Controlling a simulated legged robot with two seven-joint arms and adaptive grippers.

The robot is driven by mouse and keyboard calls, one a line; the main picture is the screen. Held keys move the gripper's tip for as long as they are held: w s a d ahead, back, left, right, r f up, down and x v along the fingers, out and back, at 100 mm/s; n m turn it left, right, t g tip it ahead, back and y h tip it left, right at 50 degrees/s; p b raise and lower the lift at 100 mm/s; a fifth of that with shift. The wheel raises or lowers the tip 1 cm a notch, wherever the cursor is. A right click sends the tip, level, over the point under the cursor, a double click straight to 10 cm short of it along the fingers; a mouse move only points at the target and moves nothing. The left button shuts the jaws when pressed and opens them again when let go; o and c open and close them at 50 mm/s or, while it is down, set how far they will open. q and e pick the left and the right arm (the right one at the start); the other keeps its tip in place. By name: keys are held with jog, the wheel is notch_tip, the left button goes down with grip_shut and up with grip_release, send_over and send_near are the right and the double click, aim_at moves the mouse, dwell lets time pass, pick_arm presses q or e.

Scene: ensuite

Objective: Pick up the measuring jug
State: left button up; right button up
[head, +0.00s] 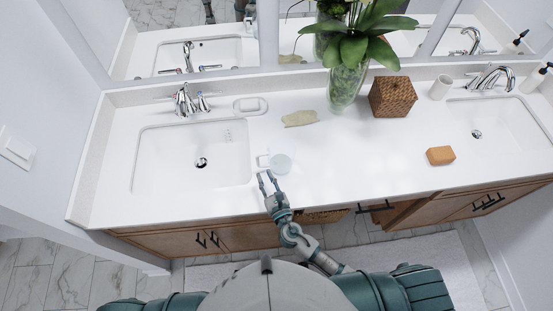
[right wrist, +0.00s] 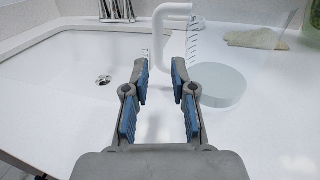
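The measuring jug (head: 281,164) stands on the white counter just right of the left sink. Its body is clear and hard to make out; a pale round base and a white handle (head: 262,160) show. In the right wrist view the white handle (right wrist: 158,45) runs down between and beyond the fingertips, and the pale base (right wrist: 222,86) lies to the right. My right gripper (head: 267,176) is open at the jug's near side, its fingers pointing at the handle. In the right wrist view the gripper (right wrist: 161,72) has blue pads apart with nothing clearly gripped. My left gripper is out of view.
The left sink (head: 175,165) lies left of the jug. A crumpled cloth (head: 299,118), a plant vase (head: 344,90), a woven box (head: 392,97) and an orange block (head: 440,155) stand on the counter. Mirrors line the back.

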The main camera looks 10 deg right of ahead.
aim_at(259, 165)
jog(key=shift+x, duration=0.95)
jog(key=x, duration=0.5)
jog(key=shift+w+a+f, duration=0.15)
jog(key=shift+a+f, duration=0.1)
jog(key=shift+a, duration=0.1)
jog(key=shift+d, duration=0.25)
jog(key=shift+c, duration=0.2)
jog(key=shift+d, duration=0.25)
grip_shut()
